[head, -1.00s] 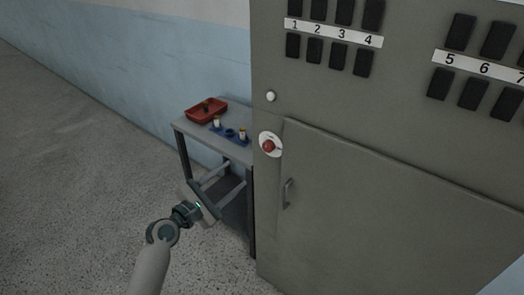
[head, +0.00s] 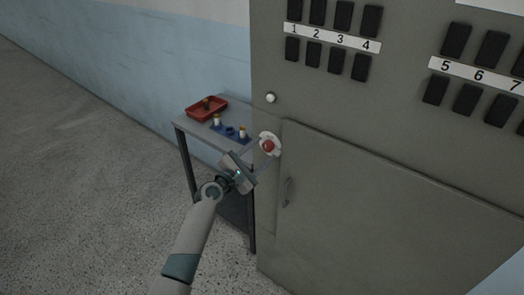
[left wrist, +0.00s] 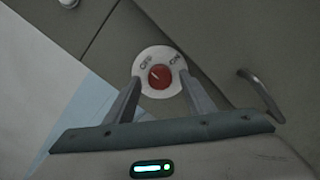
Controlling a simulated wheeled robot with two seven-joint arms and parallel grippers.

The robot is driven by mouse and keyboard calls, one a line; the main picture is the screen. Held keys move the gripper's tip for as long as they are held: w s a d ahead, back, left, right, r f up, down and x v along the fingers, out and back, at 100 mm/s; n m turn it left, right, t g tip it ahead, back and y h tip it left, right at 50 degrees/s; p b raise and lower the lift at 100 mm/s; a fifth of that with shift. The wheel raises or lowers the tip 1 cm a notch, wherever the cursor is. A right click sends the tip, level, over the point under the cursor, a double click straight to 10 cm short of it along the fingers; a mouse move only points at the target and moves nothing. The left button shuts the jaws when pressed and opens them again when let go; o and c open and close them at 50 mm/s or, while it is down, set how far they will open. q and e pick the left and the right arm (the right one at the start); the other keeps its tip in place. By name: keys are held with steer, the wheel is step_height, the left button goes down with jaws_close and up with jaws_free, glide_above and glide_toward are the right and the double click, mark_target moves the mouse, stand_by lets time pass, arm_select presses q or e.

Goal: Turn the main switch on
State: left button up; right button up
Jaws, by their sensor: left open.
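The main switch is a red knob (head: 268,146) on a round white plate on the grey cabinet. In the left wrist view the knob (left wrist: 159,77) sits on its plate (left wrist: 148,54), which is marked OFF at left and ON at right. The knob's exact setting is too small to tell. My left gripper (head: 262,158) is at the cabinet front, just short of the switch. In the left wrist view its open fingers (left wrist: 160,85) stand on either side of the knob, with nothing held. Contact with the plate cannot be told. My right gripper is out of view.
The cabinet (head: 360,200) has a door handle (head: 287,191) below right of the switch, a white round button (head: 271,98) above it, and numbered black switches (head: 340,55) higher up. A small table (head: 196,130) with a red tray (head: 207,108) stands left of the cabinet.

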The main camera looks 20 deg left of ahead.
arm_select(q)
steer(key=shift+w+d, duration=0.1)
steer(key=shift+w, duration=0.1)
steer(key=c, duration=1.1)
steer(key=shift+o, duration=0.2)
